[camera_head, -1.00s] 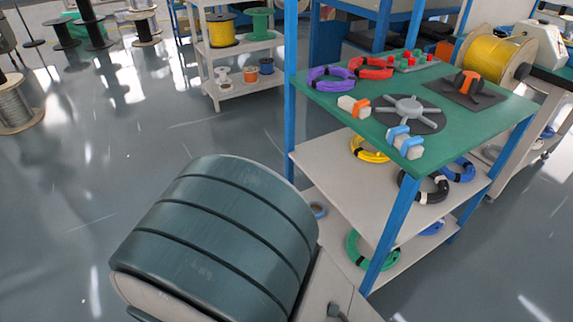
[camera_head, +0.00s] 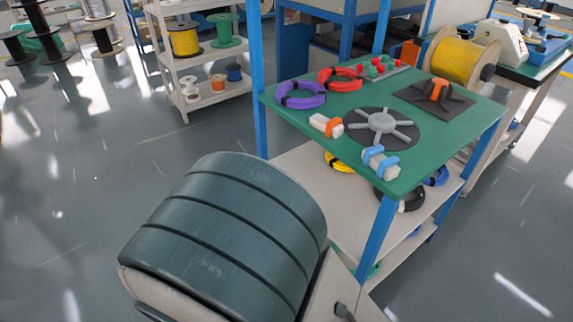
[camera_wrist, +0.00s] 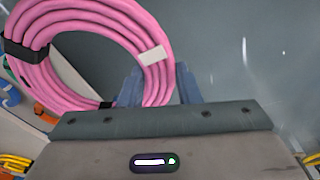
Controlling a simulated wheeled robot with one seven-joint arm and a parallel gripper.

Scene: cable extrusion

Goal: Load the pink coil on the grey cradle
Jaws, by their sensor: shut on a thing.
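The pink coil (camera_wrist: 152,32) shows in the wrist view as a ring of several turns with black bands and a white label. My gripper (camera_wrist: 157,86) is shut on the near right part of the ring, with one finger on each side. The coil and gripper are not seen in the head view. The grey cradle (camera_head: 383,121), a hub with several spokes on a dark round disc, lies on the green top (camera_head: 335,162) of a blue-framed bench. It is empty.
On the bench top are a purple coil (camera_head: 300,95), a red coil (camera_head: 340,79), an orange cradle (camera_head: 439,90) on a dark square plate, and orange-clamped (camera_head: 326,126) and blue-clamped (camera_head: 380,161) blocks. More coils lie on shelves below. Floor at left is open.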

